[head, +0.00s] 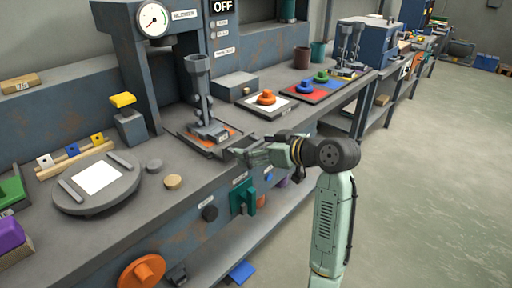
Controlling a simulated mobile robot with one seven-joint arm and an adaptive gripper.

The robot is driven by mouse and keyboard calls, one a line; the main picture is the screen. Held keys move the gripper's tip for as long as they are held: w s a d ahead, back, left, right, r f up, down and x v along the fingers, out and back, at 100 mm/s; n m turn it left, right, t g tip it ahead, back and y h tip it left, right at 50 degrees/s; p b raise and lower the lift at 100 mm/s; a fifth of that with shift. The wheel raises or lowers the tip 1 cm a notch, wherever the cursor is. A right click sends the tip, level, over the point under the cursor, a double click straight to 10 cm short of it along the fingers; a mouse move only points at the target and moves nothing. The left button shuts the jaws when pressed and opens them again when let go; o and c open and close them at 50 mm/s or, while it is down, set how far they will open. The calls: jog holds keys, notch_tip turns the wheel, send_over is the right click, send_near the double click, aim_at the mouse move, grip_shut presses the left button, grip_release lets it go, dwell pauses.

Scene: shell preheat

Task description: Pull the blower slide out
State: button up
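The blower station stands at the left centre, with a label reading "BLOWER" (186,15) and a round gauge (152,19) at its top. A grey jointed nozzle stand (198,92) rises at its foot. Under the stand lies a flat slide or tray (184,131) with an orange surface and a small label. I cannot tell for certain which part is the blower slide. My gripper (240,153) points left, beside the tray's front right corner. Contact with the tray cannot be made out, nor the gap between the fingers.
A round grey plate (72,198) with a white sheet and a tan disc (173,182) lie left on the bench. An orange knob (266,98) and coloured pads (322,92) lie right. A teal handle (248,202) and an orange wheel (140,272) jut from the bench front. Floor at right is clear.

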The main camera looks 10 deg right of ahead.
jog(key=o, duration=0.4)
jog(key=shift+c, duration=0.2)
jog(key=v, duration=1.2)
jog(key=shift+f, duration=0.1)
